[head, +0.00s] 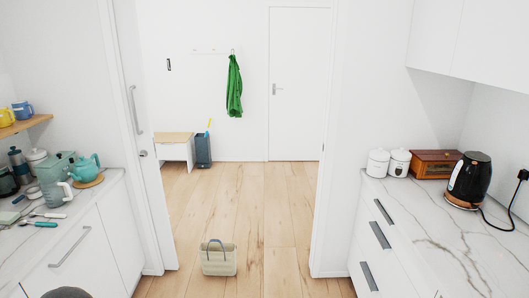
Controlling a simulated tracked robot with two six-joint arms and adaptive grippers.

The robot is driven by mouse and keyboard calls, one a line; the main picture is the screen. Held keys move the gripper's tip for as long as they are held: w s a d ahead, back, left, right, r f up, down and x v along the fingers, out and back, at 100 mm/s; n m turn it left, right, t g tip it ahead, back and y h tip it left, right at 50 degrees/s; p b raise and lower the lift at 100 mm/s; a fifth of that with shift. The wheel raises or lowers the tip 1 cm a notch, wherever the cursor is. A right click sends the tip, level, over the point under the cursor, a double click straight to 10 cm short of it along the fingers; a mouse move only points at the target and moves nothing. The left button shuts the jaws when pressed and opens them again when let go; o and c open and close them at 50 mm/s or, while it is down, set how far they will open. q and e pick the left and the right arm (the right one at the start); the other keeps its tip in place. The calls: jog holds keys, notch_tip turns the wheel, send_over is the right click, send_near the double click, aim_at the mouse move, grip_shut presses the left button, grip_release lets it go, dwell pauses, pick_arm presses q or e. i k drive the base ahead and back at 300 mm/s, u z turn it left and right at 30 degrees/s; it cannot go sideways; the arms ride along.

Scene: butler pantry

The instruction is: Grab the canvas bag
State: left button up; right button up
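The canvas bag (219,262) stands upright on the wooden floor, just inside the doorway and near the bottom middle of the head view. It is cream-coloured, with a grey-blue handle arching over its top. Nothing touches it that I can see. Neither of my grippers is in view. A dark rounded shape shows at the bottom left edge; I cannot tell what it is.
Counters flank the room: the left (105,185) holds a teal teapot (84,169) and utensils; the right (415,215) holds a black kettle (468,180), bread box (435,163) and canisters. A bench (174,140) and bin (203,151) stand beyond. The floor (240,205) around the bag is clear.

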aim_at(219, 259)
jog(key=z, duration=0.05)
jog(key=i, duration=1.35)
jog(key=u, duration=0.35)
jog(key=i, duration=1.3)
jog(key=u, duration=0.65)
jog(key=i, duration=0.9)
jog(key=u, duration=0.25)
